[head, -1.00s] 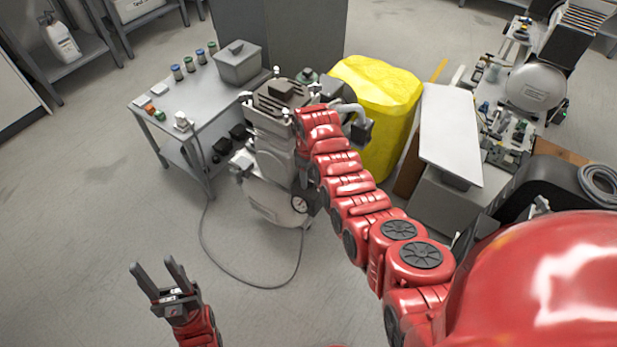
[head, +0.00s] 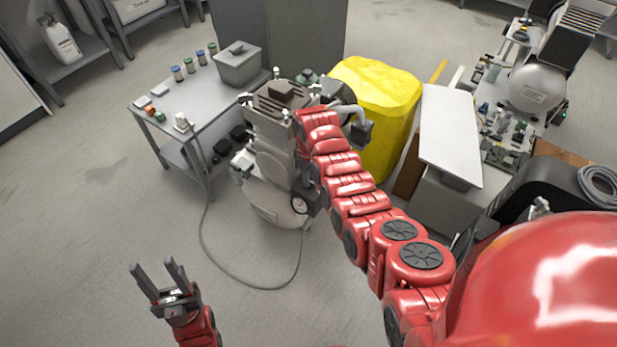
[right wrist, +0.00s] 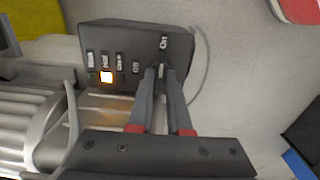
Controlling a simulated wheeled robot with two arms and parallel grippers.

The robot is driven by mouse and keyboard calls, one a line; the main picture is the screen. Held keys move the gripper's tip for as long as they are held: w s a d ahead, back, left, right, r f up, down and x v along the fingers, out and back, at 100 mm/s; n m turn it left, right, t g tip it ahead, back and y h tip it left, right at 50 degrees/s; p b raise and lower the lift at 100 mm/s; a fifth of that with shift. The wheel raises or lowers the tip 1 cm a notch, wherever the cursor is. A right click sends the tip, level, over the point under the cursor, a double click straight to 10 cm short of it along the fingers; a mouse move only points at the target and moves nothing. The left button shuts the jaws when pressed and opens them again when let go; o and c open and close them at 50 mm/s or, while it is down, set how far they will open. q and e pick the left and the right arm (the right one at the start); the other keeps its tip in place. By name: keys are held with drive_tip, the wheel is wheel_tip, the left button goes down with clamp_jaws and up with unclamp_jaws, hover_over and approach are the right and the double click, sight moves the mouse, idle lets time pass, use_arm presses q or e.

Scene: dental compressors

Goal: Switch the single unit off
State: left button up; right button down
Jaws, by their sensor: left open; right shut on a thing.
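The single unit (head: 275,200) is a compressor with a pale tank, a ribbed head and a round gauge, standing on the floor beside the grey table. In the right wrist view its dark switch box (right wrist: 115,45) carries white labels, an orange lit indicator (right wrist: 106,77) and a label reading like "On". My right gripper (right wrist: 159,72) is shut on a small switch at the box's edge, which the fingers mostly hide. In the head view my right arm reaches to the unit and hides this gripper. My left gripper (head: 154,264) is open and empty over the floor at lower left.
A grey table (head: 205,95) with jars and a grey bin stands left of the unit. A yellow covered thing (head: 375,95) stands close on its right. Floor at left is clear.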

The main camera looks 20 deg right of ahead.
drive_tip(key=shift+s+r+n+p, duration=0.1)
drive_tip(key=shift+n+p, duration=0.45)
drive_tip(key=shift+n, duration=0.25)
drive_tip(key=shift+n+p, duration=0.65)
drive_tip(key=shift+n, duration=2.35)
drive_tip(key=n, duration=0.3)
drive_tip(key=shift+f+n+b, duration=0.25)
drive_tip(key=shift+n+b, duration=0.05)
drive_tip(key=shift+b, duration=0.05)
drive_tip(key=n+b, duration=0.1)
drive_tip(key=n, duration=0.1)
drive_tip(key=shift+n, duration=0.3)
drive_tip(key=shift+n+b, duration=0.8)
drive_tip(key=shift+n, duration=1.1)
drive_tip(key=shift+r, duration=0.1)
